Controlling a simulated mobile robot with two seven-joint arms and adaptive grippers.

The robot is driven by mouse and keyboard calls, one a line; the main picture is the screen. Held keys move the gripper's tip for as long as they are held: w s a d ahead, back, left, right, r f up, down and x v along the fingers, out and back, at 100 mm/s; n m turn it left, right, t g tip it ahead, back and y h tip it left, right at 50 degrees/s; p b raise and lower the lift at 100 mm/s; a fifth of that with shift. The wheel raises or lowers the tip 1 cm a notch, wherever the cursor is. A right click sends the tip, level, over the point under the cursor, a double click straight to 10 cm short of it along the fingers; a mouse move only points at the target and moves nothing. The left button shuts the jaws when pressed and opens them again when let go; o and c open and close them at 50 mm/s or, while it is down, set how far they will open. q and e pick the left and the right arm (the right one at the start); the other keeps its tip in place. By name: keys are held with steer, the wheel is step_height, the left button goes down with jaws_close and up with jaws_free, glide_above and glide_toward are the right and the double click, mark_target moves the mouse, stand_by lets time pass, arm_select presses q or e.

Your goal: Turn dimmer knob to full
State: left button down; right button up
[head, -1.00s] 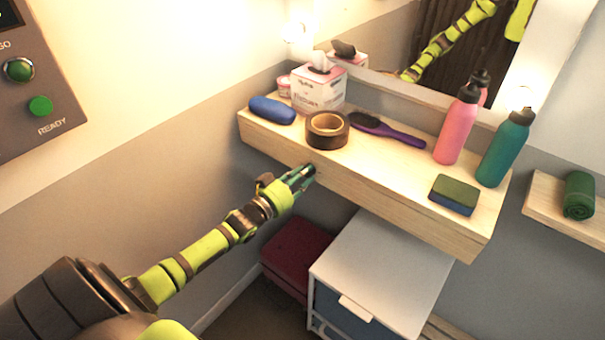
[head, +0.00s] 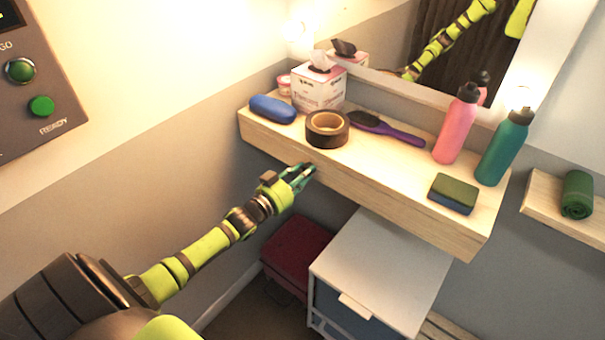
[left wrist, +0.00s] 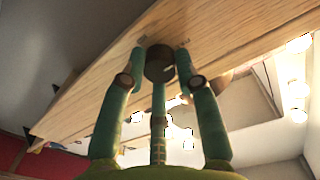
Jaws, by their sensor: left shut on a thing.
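The dimmer knob (left wrist: 160,64) is a dark round knob on the front edge of the wooden shelf (left wrist: 95,90) in the left wrist view. My left gripper (left wrist: 161,56) is shut on it, with green fingers on both sides and a third finger below. In the head view my left gripper (head: 304,172) is at the shelf's front edge, below the roll of brown tape, and its fingers hide most of the knob. I cannot read the knob's setting. My right gripper is not in view.
On the shelf (head: 385,165) stand a tape roll (head: 327,128), blue case (head: 272,109), tissue box (head: 318,88), purple hairbrush (head: 390,129), pink bottle (head: 456,125), teal bottle (head: 502,148) and sponge (head: 453,193). A white cabinet (head: 385,255) and red box (head: 296,250) are below.

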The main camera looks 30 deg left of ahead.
arm_select(q)
steer(key=c, duration=0.9)
jaws_free()
steer(key=s, duration=0.4)
steer(key=s+a, duration=0.1)
steer(key=s, duration=0.7)
steer(key=shift+a+r, duration=0.1)
steer(key=shift+a, duration=0.2)
steer(key=shift+w, duration=0.1)
